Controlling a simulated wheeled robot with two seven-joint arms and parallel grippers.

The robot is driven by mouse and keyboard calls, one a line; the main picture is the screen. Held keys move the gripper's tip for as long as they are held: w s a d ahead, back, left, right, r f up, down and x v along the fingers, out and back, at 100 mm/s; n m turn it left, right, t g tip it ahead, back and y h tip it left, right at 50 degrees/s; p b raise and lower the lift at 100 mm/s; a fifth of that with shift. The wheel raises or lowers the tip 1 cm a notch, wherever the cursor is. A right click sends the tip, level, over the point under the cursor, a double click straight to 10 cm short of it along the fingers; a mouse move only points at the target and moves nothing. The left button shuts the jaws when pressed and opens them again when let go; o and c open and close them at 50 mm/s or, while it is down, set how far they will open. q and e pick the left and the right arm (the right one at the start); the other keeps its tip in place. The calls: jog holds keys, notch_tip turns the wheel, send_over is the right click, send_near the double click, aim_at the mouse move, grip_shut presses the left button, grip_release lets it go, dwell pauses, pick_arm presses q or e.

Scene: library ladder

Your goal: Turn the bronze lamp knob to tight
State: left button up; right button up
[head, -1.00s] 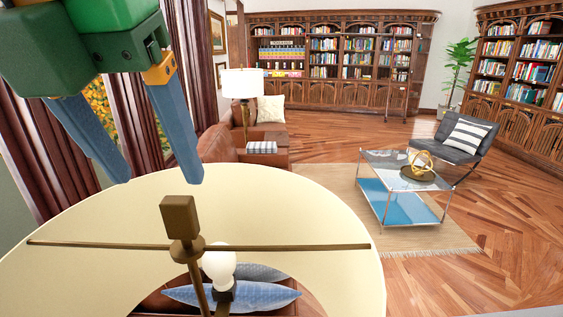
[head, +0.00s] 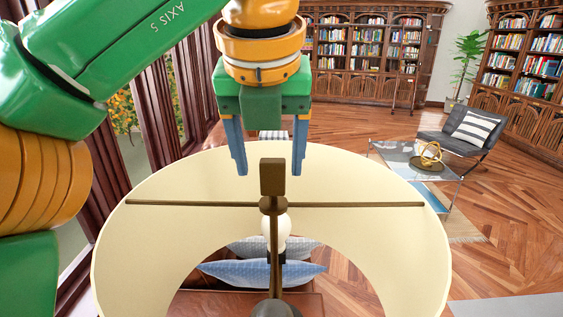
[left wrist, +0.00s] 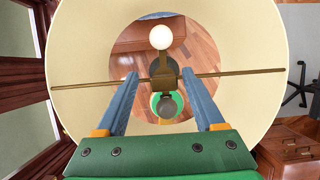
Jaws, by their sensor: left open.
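The bronze lamp knob (head: 272,177) is a small squared block on top of the lamp's post, above a thin bronze crossbar (head: 350,205). It also shows in the left wrist view (left wrist: 163,83), between the fingers. My left gripper (head: 270,172) is open and points down at the knob, with one blue finger to each side and a gap on both sides. The cream lampshade (head: 400,250) surrounds the post, and a white bulb (head: 283,228) sits below the crossbar. My right gripper is not in view.
Blue cushions (head: 262,272) show through the shade's opening. A glass coffee table (head: 405,160) and a dark chair (head: 458,145) stand farther right. Wood floor lies open at right.

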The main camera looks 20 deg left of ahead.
pick_arm(q)
jog(key=shift+w+f, duration=0.15)
jog(key=shift+f, duration=0.1)
jog(key=shift+s+a, duration=0.1)
jog(key=shift+s, duration=0.1)
jog(key=shift+c, duration=0.9)
jog(key=shift+w+d, duration=0.1)
jog(key=shift+d, duration=0.2)
grip_shut()
